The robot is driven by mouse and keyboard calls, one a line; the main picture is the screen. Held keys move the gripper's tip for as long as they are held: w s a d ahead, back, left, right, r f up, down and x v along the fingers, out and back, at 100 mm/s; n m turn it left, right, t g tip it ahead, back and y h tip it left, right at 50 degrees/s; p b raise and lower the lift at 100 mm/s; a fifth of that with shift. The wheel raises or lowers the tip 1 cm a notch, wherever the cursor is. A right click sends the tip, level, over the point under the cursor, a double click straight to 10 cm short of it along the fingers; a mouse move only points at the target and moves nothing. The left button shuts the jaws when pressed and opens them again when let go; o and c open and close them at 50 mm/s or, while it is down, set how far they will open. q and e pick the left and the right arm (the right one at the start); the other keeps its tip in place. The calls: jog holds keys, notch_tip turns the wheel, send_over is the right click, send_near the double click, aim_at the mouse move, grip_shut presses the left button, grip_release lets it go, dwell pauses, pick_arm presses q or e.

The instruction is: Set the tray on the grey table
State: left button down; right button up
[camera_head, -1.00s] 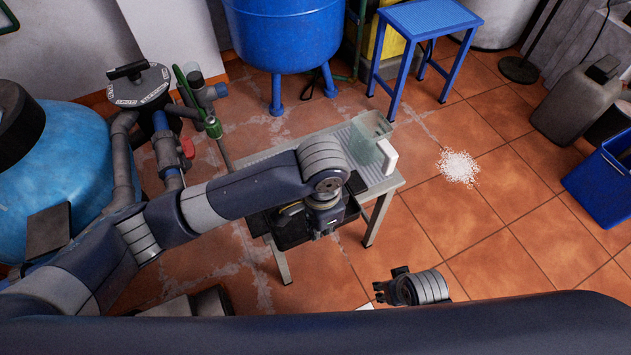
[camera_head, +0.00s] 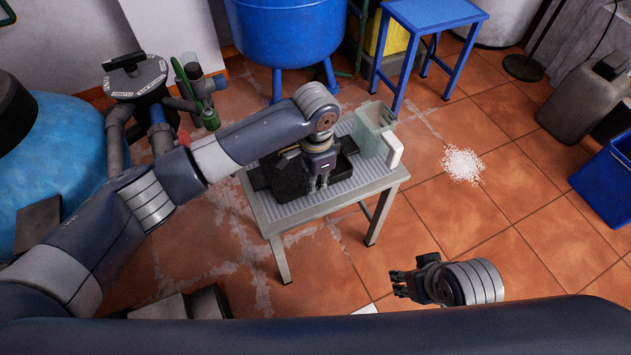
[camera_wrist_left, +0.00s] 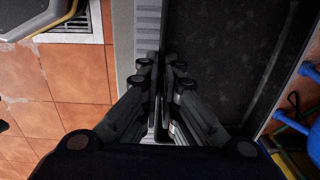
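The black tray (camera_head: 286,180) is over the top of the grey table (camera_head: 330,198) in the head view, lying flat. It looks to be at the tabletop, but I cannot tell whether it touches. My left gripper (camera_head: 319,186) points down at the tray's near side. In the left wrist view the fingers (camera_wrist_left: 161,76) are close together on the rim of the tray (camera_wrist_left: 226,60), with the ribbed grey tabletop (camera_wrist_left: 148,22) beside it. My right gripper (camera_head: 398,283) hangs at the lower right, away from the table, too small to read its opening.
A clear greenish container (camera_head: 370,130) with a white handle stands on the table's right end, close to the tray. A blue stool (camera_head: 432,16) and a blue tank (camera_head: 290,35) stand behind. White granules (camera_head: 462,165) lie on open tiled floor at right.

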pick_arm(q)
jog(key=shift+f, duration=0.1)
pick_arm(e)
jog(key=shift+r, duration=0.1)
pick_arm(q)
jog(key=c, duration=2.2)
grip_release()
jog(key=shift+f, duration=0.1)
jog(key=o, duration=0.4)
notch_tip(320, 180, up, 4)
jog(key=shift+d+f+p, duration=0.1)
jog(key=shift+f+p, duration=0.1)
jog(key=shift+p, duration=0.45)
notch_tip(320, 180, up, 9)
jog(key=p, duration=0.2)
jog(key=shift+f, duration=0.15)
pick_arm(e)
jog(key=s+x, duration=0.1)
jog(key=x, duration=0.8)
jog(key=shift+g, duration=0.3)
pick_arm(q)
jog(key=shift+s+f, duration=0.1)
jog(key=shift+s, duration=0.05)
pick_arm(e)
jog(key=shift+s, duration=0.1)
